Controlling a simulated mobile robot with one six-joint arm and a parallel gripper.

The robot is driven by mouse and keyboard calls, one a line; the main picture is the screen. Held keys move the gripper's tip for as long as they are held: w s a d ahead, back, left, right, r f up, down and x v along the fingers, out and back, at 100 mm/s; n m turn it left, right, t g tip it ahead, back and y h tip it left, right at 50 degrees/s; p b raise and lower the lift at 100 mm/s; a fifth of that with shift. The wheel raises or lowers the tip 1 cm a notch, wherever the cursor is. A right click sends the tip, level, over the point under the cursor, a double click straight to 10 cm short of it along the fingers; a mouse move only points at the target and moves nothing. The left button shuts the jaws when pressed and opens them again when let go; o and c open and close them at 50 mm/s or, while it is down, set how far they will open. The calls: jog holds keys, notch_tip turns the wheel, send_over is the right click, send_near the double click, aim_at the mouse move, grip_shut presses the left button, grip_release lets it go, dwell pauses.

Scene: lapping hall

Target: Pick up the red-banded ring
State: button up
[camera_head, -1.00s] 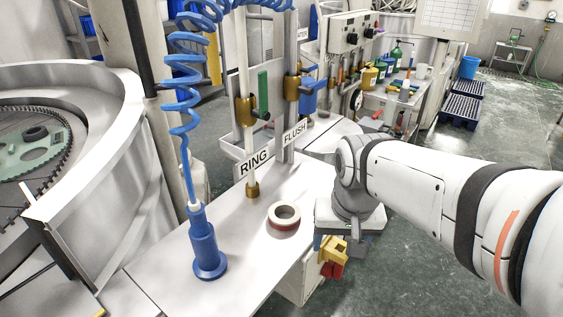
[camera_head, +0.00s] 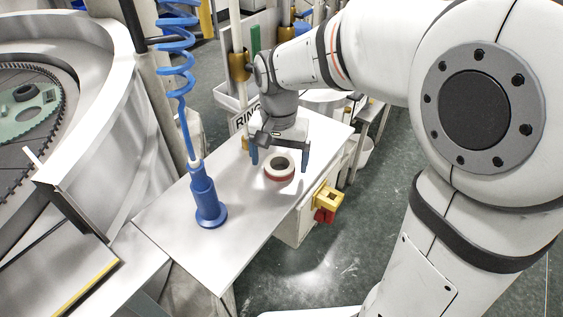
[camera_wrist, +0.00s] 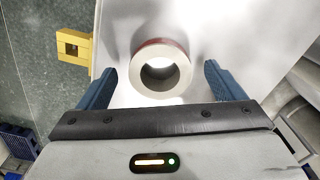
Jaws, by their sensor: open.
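The red-banded ring (camera_head: 279,168) lies flat on the white bench top (camera_head: 240,245); it is pale with a red band around its lower side. My gripper (camera_head: 280,162) is open above the bench, its two blue fingers on either side of the ring in the head view. In the wrist view the ring (camera_wrist: 161,70) shows from above, between and a little beyond the fingers of my gripper (camera_wrist: 162,82), with clear gaps to both. The height of the fingertips over the bench is hard to tell.
A blue cylindrical tool (camera_head: 206,200) on a coiled hose stands on the bench left of the ring. A yellow and red switch (camera_head: 327,198) juts from the bench's right side. A post with a RING sign (camera_head: 243,120) stands behind. The front of the bench is clear.

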jog(key=shift+f, duration=0.45)
jog(key=c, duration=1.2)
jog(key=shift+c, duration=0.6)
jog(key=shift+r, duration=0.15)
